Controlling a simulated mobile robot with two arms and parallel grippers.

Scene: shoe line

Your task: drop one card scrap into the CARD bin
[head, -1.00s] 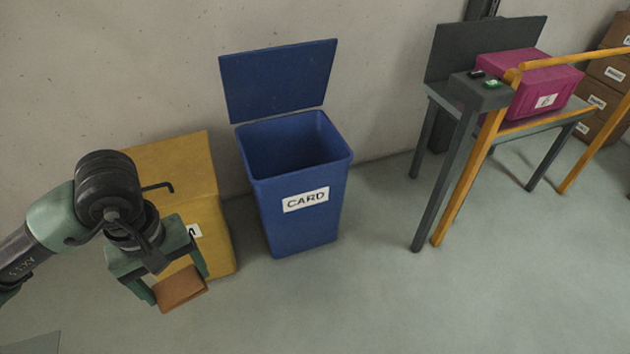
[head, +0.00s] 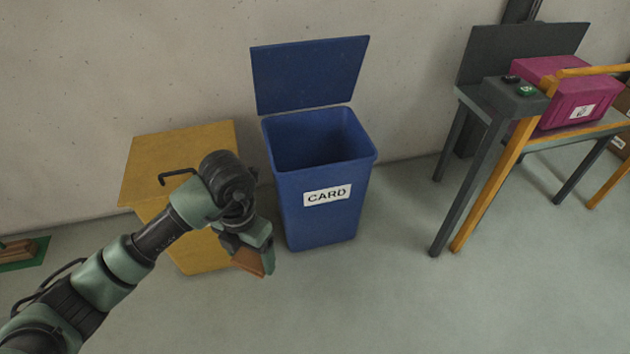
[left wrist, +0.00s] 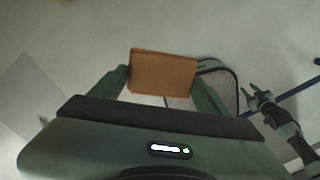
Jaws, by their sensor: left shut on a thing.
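The blue CARD bin (head: 322,215) stands on the floor against the wall with its lid (head: 310,75) up and its mouth open. A white label on its front reads CARD. My left gripper (head: 254,264) is in front of the yellow bin, left of the CARD bin and lower than its rim. It is shut on a brown card scrap (head: 246,261). In the left wrist view the card scrap (left wrist: 163,73) sits flat between the two fingertips. The inside bottom of the CARD bin is hidden. My right gripper does not show in the head view.
A yellow bin (head: 200,247) with a closed, handled lid stands left of the CARD bin. On the right is a grey table (head: 580,134) with a magenta box (head: 560,95) and yellow rails. A green mat (head: 22,262) with brown pieces lies far left. The front floor is clear.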

